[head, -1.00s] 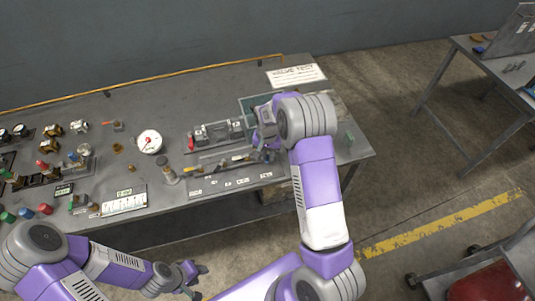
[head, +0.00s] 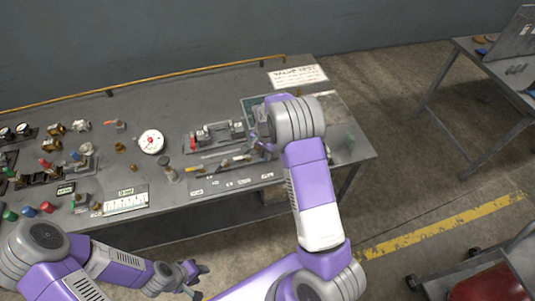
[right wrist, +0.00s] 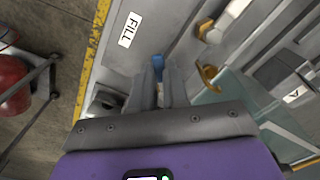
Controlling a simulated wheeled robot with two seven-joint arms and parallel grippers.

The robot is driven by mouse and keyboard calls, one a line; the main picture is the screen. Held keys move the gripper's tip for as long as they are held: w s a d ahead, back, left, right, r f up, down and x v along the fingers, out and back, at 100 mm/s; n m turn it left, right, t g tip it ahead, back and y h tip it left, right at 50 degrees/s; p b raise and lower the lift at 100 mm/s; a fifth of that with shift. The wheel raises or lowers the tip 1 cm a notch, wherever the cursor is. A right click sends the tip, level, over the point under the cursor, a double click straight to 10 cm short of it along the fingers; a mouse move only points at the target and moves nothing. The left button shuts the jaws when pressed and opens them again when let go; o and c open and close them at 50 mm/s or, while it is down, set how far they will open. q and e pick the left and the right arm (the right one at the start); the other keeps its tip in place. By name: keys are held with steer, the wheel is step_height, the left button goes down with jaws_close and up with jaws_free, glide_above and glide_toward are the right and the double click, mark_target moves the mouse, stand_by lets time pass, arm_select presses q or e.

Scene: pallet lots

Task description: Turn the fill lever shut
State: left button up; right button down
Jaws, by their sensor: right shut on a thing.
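The white FILL label (right wrist: 129,30) lies on the grey metal plate in the right wrist view. Beside it the blue tip of the fill lever (right wrist: 157,61) shows between the fingers of my right gripper (right wrist: 158,76). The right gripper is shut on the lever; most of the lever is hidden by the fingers. In the head view my right gripper (head: 264,146) is low over the right part of the bench, partly behind its own wrist. My left gripper (head: 196,273) hangs in front of the bench, empty, with its fingers apart.
Brass fittings (right wrist: 207,74) and a clear greenish tank wall (right wrist: 222,90) stand close to the right gripper. The bench (head: 225,90) also holds a round white gauge (head: 151,141), a VALVE TEST sign (head: 297,76) and several valves at the left.

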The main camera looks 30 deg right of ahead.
steer(key=m, duration=0.1)
steer(key=w+m, duration=0.1)
steer(key=m, duration=0.2)
steer(key=shift+w+a+m+p, duration=0.2)
steer(key=shift+w+m+p, duration=0.1)
steer(key=shift+w+p, duration=0.1)
steer(key=shift+w+m+p, duration=0.15)
steer(key=shift+w+m, duration=0.15)
steer(key=shift+m, duration=0.55)
steer(key=shift+w+m+p, duration=0.15)
steer(key=shift+w+m, duration=0.1)
steer(key=shift+m, duration=0.6)
steer(key=c, duration=1.1)
jaws_free()
